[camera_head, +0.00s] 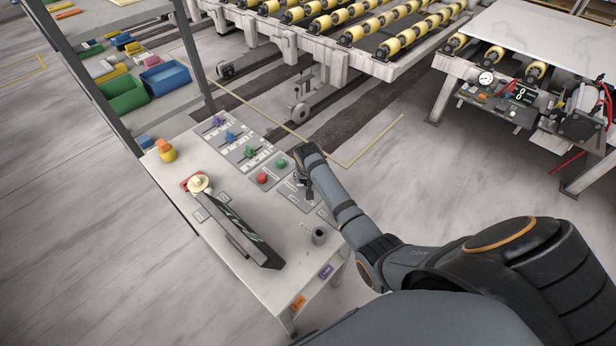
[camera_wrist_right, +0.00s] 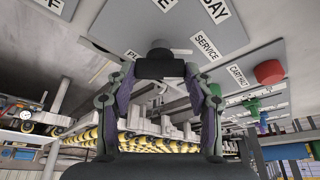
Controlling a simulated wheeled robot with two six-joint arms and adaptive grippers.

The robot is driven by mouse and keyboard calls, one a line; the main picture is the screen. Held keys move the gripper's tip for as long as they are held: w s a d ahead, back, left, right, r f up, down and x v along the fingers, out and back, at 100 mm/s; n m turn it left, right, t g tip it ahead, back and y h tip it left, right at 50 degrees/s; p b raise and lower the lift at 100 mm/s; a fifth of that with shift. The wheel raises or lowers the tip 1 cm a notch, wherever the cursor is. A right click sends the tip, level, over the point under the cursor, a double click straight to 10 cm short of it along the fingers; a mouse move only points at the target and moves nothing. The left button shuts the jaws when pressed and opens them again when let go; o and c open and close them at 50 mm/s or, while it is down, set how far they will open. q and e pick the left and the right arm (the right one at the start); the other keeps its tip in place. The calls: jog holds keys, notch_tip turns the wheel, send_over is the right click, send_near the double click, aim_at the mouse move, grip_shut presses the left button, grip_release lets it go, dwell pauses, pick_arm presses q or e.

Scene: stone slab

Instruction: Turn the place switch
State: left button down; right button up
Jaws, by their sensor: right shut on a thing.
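The dark knob of the place switch (camera_wrist_right: 159,46) sits on a grey panel (camera_wrist_right: 120,22) in the right wrist view. A partly covered label starting "PL" is beside it, and a "SERVICE" label is on its other side. My right gripper (camera_wrist_right: 160,70) is shut on this knob, with a fingertip on each side. In the head view my right gripper (camera_head: 303,176) is over the grey panel (camera_head: 291,197) at the table's far right edge. There the gripper largely hides the knob, and its turn angle cannot be read. My left gripper is not in view.
A red button (camera_head: 262,178) and a green button (camera_head: 282,163) are close beside the gripper. Coloured levers (camera_head: 230,136) stand farther left. Roller conveyors (camera_head: 370,40) are beyond.

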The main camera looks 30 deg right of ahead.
dwell(0.3)
jog(key=o, duration=1.2)
jog(key=shift+c, duration=0.2)
jog(key=v, duration=1.2)
